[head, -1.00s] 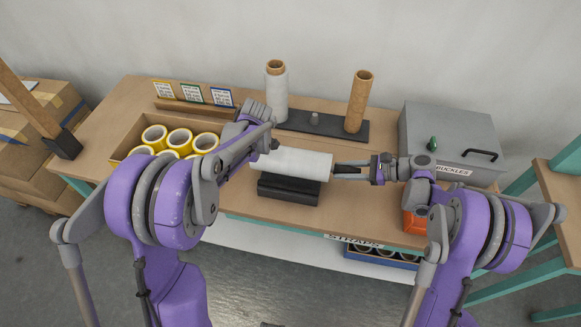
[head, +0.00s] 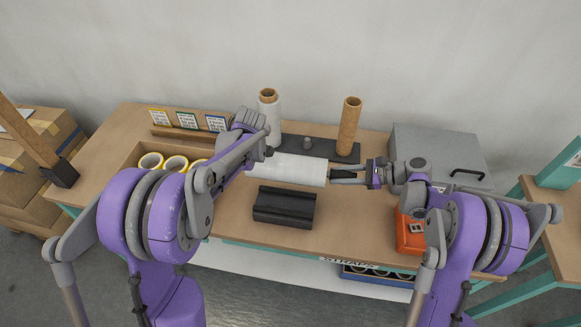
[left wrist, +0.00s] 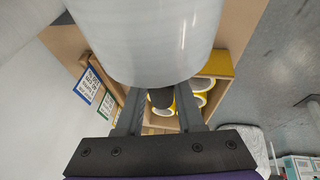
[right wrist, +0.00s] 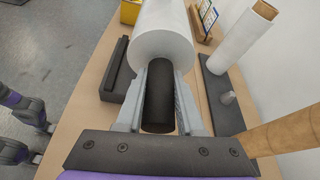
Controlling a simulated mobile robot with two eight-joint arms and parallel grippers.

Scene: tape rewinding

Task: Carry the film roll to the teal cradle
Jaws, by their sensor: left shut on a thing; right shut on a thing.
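The white film roll (head: 292,169) is held level between my two grippers, above the table and behind the black cradle (head: 284,207), which is empty. My right gripper (head: 343,175) is shut on the dark stub at the roll's right end; the right wrist view shows its fingers (right wrist: 160,85) on either side of the stub (right wrist: 158,108). My left gripper is mostly hidden by my arm in the head view. I see no teal cradle.
A dark base with a wrapped roll (head: 269,115) and a bare cardboard tube (head: 349,127) stands behind the film roll. A grey toolbox (head: 437,150) and an orange item (head: 410,235) are at right. A teal-framed bench (head: 550,200) stands farther right.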

